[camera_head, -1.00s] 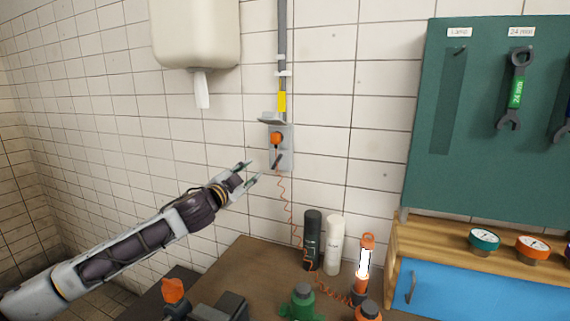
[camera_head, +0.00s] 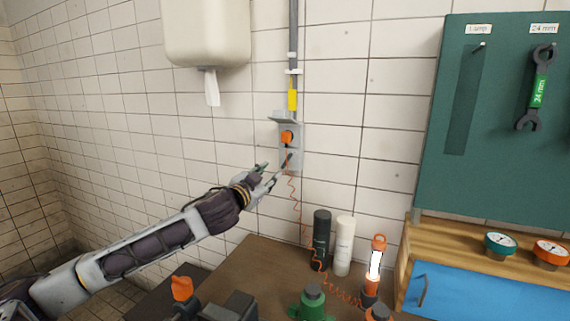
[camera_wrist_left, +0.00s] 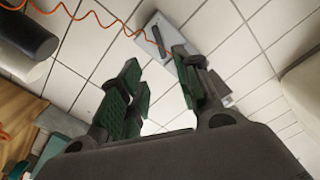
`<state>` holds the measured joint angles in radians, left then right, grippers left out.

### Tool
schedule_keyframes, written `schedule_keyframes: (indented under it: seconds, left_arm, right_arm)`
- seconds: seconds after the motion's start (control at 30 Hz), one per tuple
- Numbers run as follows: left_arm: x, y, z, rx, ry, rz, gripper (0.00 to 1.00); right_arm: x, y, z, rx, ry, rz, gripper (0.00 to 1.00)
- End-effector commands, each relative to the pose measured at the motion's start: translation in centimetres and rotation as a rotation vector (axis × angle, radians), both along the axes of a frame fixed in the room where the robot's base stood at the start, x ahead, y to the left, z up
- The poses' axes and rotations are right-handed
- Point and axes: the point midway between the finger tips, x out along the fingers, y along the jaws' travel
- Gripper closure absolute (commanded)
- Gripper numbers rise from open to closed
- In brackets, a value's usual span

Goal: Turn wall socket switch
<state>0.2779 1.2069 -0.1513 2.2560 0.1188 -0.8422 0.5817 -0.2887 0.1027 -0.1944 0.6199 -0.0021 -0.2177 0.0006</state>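The wall socket (camera_head: 291,150) is a grey box on the tiled wall, below a grey conduit. An orange round part (camera_head: 287,137) sits in its upper half and a dark slanted lever (camera_head: 286,161) in its lower half. My left gripper (camera_head: 268,173) is open and empty, just left of and below the lever; I see no contact. In the left wrist view, my gripper (camera_wrist_left: 158,72) has its green-padded fingers apart. The socket (camera_wrist_left: 146,43) and its dark lever (camera_wrist_left: 159,41) show beyond the fingertips, partly hidden by the right-hand finger. My right gripper is out of view.
A coiled orange cord (camera_head: 295,205) hangs from the socket toward a lit orange lamp (camera_head: 376,262) on the brown bench. A black can (camera_head: 321,240) and a white can (camera_head: 344,246) stand below the socket. A paper dispenser (camera_head: 206,35) hangs upper left.

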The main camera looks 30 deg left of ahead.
Motion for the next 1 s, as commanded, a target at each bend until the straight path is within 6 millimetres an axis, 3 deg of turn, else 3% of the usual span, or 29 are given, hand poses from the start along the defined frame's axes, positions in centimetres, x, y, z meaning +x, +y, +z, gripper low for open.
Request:
schedule_keyframes:
  seconds: [0.57, 1.0]
  left_arm:
    - [0.1, 0.0, 0.1, -0.020, -0.002, 0.000, 0.67]
    - [2.0, 0.2, 0.2, -0.022, -0.003, 0.001, 0.67]
  right_arm:
    - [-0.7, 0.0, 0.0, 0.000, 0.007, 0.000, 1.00]
    - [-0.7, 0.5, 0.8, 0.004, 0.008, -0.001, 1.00]
